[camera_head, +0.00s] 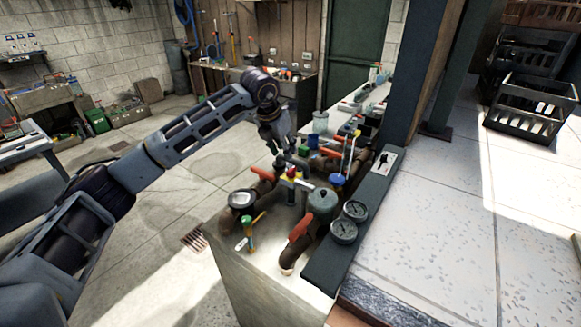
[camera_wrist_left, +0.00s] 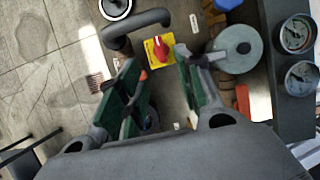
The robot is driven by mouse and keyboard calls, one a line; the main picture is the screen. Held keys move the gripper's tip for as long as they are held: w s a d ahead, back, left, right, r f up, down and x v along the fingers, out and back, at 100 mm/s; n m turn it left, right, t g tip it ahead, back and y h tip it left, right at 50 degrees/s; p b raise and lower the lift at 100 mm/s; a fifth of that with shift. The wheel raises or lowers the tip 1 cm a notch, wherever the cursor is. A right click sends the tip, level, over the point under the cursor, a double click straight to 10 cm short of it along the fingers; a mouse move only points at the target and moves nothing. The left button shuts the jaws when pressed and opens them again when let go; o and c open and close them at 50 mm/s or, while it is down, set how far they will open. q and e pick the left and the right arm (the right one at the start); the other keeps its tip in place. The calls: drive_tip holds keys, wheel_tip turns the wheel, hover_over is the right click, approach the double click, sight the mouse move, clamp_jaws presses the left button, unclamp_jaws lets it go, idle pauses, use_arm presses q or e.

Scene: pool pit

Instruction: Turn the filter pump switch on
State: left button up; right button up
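A red rotary switch knob (camera_wrist_left: 157,48) on a yellow plate shows in the left wrist view, between my left gripper's fingertips in the picture. In the head view a red knob with yellow (camera_head: 291,174) sits among the pipes. My left gripper (camera_head: 279,149) is above and behind it in the head view. In the left wrist view my left gripper (camera_wrist_left: 156,62) is open and empty, its green-padded fingers spread either side of the knob. I cannot tell the exact height gap. Labels on the plate are too small to read. My right gripper is not in view.
Pipes with red-orange handles (camera_head: 301,225), a round grey-green housing (camera_head: 322,204) and pressure gauges (camera_head: 344,231) crowd the pit top. A dark panel (camera_head: 352,240) runs along the right. A dark curved pipe (camera_wrist_left: 137,24) passes close to the switch.

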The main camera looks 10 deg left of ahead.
sight(291, 169)
use_arm(q)
drive_tip(key=p+x, duration=0.2)
drive_tip(key=x, duration=0.8)
drive_tip(key=shift+w+f, duration=0.15)
drive_tip(key=shift+f, duration=0.25)
clamp_jaws()
